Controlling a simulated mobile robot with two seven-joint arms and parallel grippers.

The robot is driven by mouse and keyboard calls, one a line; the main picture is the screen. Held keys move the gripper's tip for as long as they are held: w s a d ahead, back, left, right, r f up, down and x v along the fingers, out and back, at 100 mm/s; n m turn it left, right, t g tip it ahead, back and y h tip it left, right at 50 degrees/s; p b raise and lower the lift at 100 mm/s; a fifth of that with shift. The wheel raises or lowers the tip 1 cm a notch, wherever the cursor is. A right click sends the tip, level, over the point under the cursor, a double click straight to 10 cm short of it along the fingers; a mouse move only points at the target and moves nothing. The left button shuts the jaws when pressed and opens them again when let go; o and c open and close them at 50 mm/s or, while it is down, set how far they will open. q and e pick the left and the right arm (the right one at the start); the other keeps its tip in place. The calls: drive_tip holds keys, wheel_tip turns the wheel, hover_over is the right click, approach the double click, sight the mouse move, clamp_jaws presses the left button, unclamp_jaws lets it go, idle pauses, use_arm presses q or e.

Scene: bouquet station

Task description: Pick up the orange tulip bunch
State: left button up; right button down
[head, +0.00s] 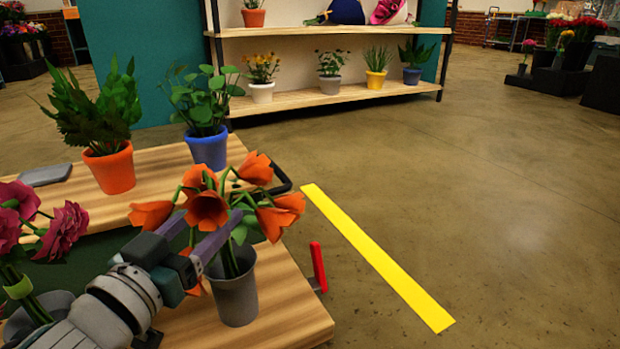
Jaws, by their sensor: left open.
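The orange tulip bunch (207,210) stands in a grey pot (237,293) near the front right of the wooden cart top. Its blooms spread out and droop to both sides. My left gripper (214,214) reaches in from the lower left and is open, with its purple-grey fingers pointing at the stems just below the blooms. One finger passes in front of the stems, and blooms hide part of the other. I cannot tell whether the fingers touch the stems. My right gripper is not in view.
Pink flowers (64,232) stand at the left, close to my left arm. An orange pot (111,169) and a blue pot (208,150) with plants stand on the raised rear shelf (160,166). A red handle (318,267) sticks up at the cart's right edge. Open floor lies right.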

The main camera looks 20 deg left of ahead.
sight(213, 214)
use_arm(q)
drive_tip(key=shift+w+a+b, duration=0.2)
drive_tip(key=shift+w+b, duration=0.15)
drive_tip(key=shift+w, duration=1.2)
drive_tip(key=shift+s+f, duration=0.1)
drive_tip(key=shift+s, duration=0.05)
drive_tip(key=shift+c, duration=1.2)
clamp_jaws()
